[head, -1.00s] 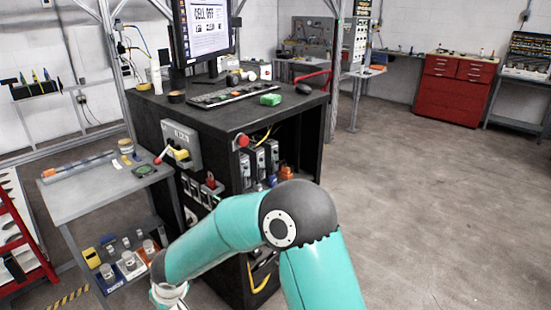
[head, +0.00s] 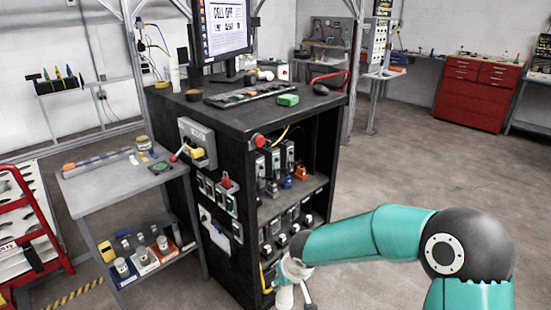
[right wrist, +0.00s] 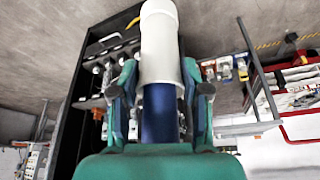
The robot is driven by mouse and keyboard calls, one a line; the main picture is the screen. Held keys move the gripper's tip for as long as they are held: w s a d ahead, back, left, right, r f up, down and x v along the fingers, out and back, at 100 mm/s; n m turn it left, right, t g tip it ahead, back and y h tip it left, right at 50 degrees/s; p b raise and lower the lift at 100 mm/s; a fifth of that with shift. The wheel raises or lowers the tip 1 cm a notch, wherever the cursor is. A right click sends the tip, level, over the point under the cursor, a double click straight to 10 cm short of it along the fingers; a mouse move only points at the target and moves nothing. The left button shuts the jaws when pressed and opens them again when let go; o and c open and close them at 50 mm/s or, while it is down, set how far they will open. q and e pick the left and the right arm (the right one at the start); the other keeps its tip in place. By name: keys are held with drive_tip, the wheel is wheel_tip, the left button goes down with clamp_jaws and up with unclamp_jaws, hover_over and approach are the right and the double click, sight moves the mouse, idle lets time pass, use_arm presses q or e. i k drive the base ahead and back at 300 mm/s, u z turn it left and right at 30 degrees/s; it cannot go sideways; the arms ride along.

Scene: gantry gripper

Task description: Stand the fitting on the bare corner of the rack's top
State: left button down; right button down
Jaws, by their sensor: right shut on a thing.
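My right gripper (right wrist: 160,85) is shut on the fitting in the right wrist view. The fitting is a smooth white tube (right wrist: 160,42) with a wider collar and a dark blue lower part (right wrist: 160,112) between the fingers. The black rack (head: 228,107) stands at centre. Its near front top corner, left of the red knob, looks bare. The rack also shows at left in the wrist view (right wrist: 72,115). My left gripper is not in view.
A grey side table (head: 115,182) stands left. Floor at right is clear.

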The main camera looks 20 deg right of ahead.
sight(254, 114)
drive_tip(key=z, duration=0.1)
drive_tip(key=i, duration=1)
drive_tip(key=u, duration=0.15)
drive_tip(key=k, duration=0.9)
drive_tip(key=z, duration=0.2)
drive_tip(key=i, duration=0.9)
drive_tip(key=u, duration=0.1)
